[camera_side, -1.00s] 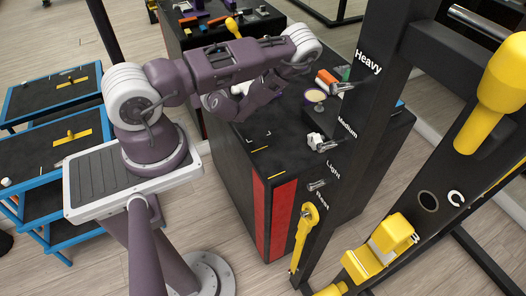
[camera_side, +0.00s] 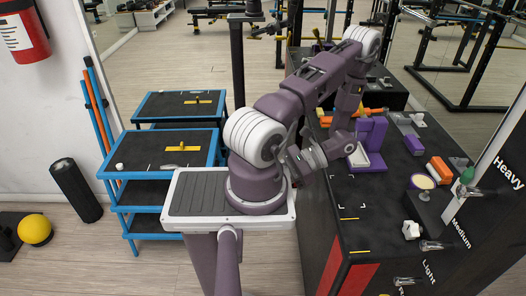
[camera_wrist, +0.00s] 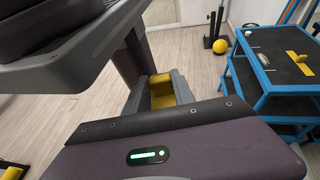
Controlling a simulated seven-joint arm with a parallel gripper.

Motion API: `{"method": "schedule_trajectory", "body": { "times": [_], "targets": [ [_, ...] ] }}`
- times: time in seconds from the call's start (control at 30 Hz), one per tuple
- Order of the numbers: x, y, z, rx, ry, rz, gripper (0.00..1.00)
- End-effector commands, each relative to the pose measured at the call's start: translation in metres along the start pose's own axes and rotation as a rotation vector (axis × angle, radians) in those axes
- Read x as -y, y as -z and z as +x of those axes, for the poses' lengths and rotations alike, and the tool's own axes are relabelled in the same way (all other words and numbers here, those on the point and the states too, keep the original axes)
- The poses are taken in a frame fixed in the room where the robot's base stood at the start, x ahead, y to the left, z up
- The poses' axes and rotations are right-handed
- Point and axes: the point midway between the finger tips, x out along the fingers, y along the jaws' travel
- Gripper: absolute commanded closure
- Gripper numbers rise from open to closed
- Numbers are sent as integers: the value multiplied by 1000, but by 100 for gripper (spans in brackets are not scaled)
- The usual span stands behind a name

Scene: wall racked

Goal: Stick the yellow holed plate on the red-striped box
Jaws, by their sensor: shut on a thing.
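The red-striped box is a black bench with red stripes (camera_side: 343,272) down its near face, on the right in the side view. In the wrist view my gripper (camera_wrist: 160,92) is shut on a yellow piece (camera_wrist: 162,82) between its dark jaws. The piece is partly hidden, and I see no holes in it, so I cannot confirm it is the yellow holed plate. In the side view my arm folds back from over the bench towards its base, and the gripper's tips are largely hidden there.
Blue tiered carts (camera_side: 165,138) stand left of my base, with flat yellow pieces (camera_side: 183,148) on top. The bench top holds a purple holder (camera_side: 372,135), an orange block (camera_side: 439,170) and a white piece (camera_side: 411,229). A black rack (camera_side: 502,182) stands at right.

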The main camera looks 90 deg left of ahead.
Motion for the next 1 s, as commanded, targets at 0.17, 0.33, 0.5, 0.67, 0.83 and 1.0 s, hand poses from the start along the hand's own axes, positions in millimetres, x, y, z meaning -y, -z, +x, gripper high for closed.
{"method": "schedule_trajectory", "body": {
  "times": [0.17,0.33,0.5,0.67,0.83,1.0],
  "targets": [
    [-71,25,-36,-1,-409,-150,100],
    [-114,53,-104,-3,-780,-287,100],
    [-125,72,-175,-3,-1072,-395,100],
    [-121,80,-213,-2,-1214,-448,100],
    [-120,81,-221,-1,-1242,-459,100],
    [-120,81,-220,-1,-1240,-459,100]
  ]
}}
